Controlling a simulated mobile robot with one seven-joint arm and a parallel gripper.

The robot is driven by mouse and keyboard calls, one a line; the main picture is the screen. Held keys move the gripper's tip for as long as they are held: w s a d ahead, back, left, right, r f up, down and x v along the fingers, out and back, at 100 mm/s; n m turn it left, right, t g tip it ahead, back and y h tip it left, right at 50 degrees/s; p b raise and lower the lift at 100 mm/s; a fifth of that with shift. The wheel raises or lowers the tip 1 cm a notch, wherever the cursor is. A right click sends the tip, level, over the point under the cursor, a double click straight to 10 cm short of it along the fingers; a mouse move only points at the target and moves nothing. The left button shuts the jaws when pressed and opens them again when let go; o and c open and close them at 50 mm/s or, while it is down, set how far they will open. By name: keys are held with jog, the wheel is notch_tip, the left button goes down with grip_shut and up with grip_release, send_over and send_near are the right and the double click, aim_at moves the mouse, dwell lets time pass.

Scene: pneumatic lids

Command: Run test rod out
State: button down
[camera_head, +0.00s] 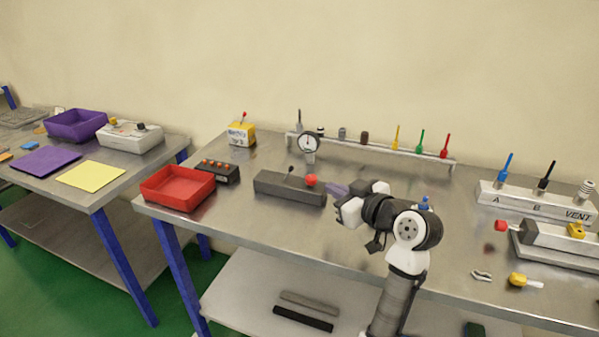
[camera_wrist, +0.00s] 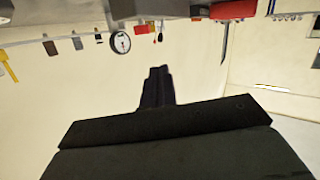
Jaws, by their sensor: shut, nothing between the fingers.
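A dark grey block (camera_head: 290,188) with a small black lever (camera_head: 290,171) and a red ball (camera_head: 311,181) at its right end sits mid-bench. Which part is the test rod I cannot tell for sure. My gripper (camera_head: 332,187) is shut and empty, its purplish fingers just right of the red ball; whether they touch it I cannot tell. In the wrist view, which is upside down, the shut fingers (camera_wrist: 157,72) point towards the bench and the red ball (camera_wrist: 141,29) shows beyond them. A round dial gauge (camera_head: 309,144) stands behind the block.
A red tray (camera_head: 178,188) and a black box with orange buttons (camera_head: 218,171) lie left. A rail (camera_head: 375,146) with coloured tools runs behind.

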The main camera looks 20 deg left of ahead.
aim_at(292, 168)
jog(key=shift+a, duration=0.15)
jog(key=p+x, duration=0.4)
jog(key=x, duration=0.8)
jog(key=shift+w+a+r+p, duration=0.1)
jog(key=shift+w+a+p, duration=0.15)
jog(key=shift+a+p, duration=0.1)
jog(key=shift+w+a+f, duration=0.25)
jog(key=shift+w+a, duration=0.1)
